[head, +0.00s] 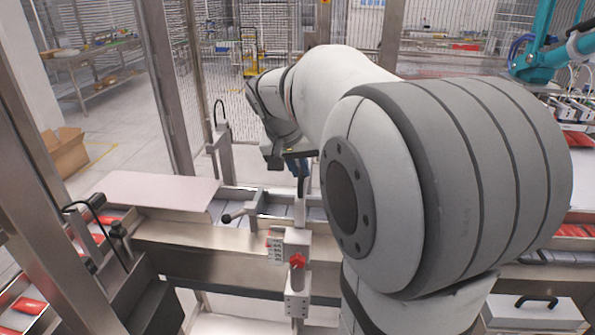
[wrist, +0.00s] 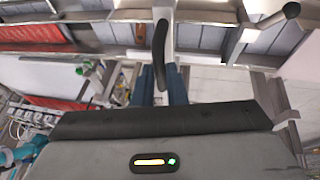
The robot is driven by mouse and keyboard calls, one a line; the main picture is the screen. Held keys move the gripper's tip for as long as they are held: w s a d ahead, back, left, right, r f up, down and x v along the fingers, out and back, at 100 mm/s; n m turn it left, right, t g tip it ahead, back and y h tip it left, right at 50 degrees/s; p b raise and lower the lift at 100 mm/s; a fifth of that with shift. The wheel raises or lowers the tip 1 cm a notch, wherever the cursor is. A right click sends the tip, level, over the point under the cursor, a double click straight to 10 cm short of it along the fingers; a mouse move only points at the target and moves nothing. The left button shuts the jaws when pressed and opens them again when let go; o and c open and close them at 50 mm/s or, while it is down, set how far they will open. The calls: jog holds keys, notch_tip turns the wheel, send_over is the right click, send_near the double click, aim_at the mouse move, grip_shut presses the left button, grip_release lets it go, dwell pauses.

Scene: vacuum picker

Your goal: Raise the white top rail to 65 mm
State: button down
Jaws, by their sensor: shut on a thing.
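My gripper (head: 299,172) points down at the line, and its blue fingers also show in the wrist view (wrist: 162,85). I cannot tell the white top rail apart from the other pale rails. A black curved piece (wrist: 160,55) overlaps the bar in the wrist view.
A clamp lever with a black ball (head: 228,218) stands left of the bar. A pale flat cover (head: 160,190) lies over the line at left. Steel fence posts (head: 165,85) stand close behind. A teal robot arm (head: 545,60) is at far right. My arm hides the middle right.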

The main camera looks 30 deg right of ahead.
jog(key=c, duration=1.6)
grip_release()
jog(key=shift+r, duration=0.3)
jog(key=shift+o, duration=0.6)
jog(key=shift+f, duration=0.1)
jog(key=b+v, duration=0.1)
jog(key=v, duration=0.7)
jog(key=shift+f, duration=0.1)
jog(key=s+a+f+n+y, duration=0.2)
jog(key=s+a+f, duration=0.3)
jog(key=s+f, duration=0.3)
jog(key=s+a+f+n+y, duration=0.2)
jog(key=s+a+f+n, duration=0.2)
jog(key=s+f, duration=0.5)
jog(key=shift+a+t, duration=0.3)
jog(key=shift+a, duration=0.5)
